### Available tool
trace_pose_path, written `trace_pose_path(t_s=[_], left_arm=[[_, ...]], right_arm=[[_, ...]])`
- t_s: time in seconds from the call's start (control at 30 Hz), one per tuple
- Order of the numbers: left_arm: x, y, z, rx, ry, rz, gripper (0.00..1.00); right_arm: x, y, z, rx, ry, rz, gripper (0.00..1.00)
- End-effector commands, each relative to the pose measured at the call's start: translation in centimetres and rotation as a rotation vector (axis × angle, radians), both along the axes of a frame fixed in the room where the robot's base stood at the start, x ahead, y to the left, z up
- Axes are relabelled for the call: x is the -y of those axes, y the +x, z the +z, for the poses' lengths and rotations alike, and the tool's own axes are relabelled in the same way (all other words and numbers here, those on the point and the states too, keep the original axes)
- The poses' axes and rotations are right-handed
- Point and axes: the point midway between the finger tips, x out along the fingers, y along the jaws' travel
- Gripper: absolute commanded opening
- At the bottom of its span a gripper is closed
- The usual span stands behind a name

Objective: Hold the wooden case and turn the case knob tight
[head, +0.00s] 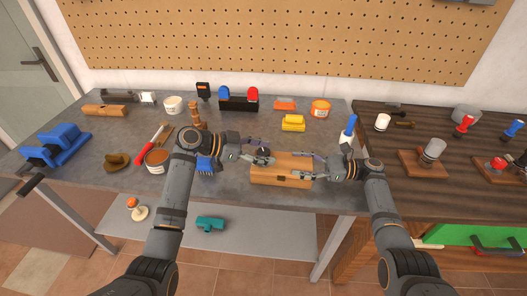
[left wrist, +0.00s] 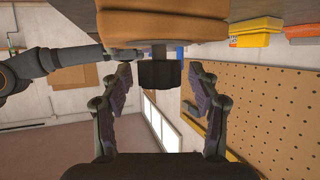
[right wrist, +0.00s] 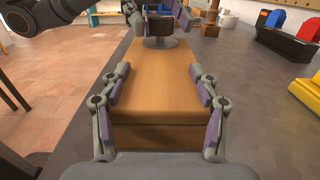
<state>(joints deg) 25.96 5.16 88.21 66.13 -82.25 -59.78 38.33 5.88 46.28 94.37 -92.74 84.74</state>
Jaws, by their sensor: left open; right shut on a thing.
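The wooden case (head: 280,180) sits at the front edge of the grey workbench. It fills the middle of the right wrist view (right wrist: 152,85) and the top of the left wrist view (left wrist: 160,22). My right gripper (head: 303,167) is shut on the case, with one finger along each side, in the right wrist view (right wrist: 158,75). The dark case knob (left wrist: 160,73) sticks out from the far end of the case; it also shows in the right wrist view (right wrist: 158,42). My left gripper (left wrist: 161,75) is open, with the knob between its fingers and gaps on both sides.
A yellow block (head: 293,123) and a holder with blue and red parts (head: 238,103) stand behind the case. A blue-handled tool (head: 348,130) is to the right. A blue brush (head: 206,164) and a white tub (head: 157,160) lie to the left.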

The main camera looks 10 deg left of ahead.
Motion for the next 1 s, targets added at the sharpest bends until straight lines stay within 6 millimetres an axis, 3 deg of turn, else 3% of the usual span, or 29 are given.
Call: trace_pose_path(t_s=[0.2,0.6,0.77,1.0], left_arm=[[0.0,0.01,-0.01,0.0,0.0,0.0,0.59],[-0.03,0.0,-0.01,0.0,0.0,0.0,0.06],[-0.04,0.15,-0.02,-0.002,0.003,-0.049,0.06],[-0.05,0.21,-0.01,-0.004,0.003,-0.288,0.06]], right_arm=[[0.0,-0.01,-0.03,-0.001,0.0,0.0,0.15],[0.0,-0.02,-0.03,-0.001,0.0,0.0,0.15],[-0.01,-0.02,-0.03,-0.001,0.0,0.001,0.15],[-0.02,-0.04,-0.01,0.0,0.0,0.002,0.15]])
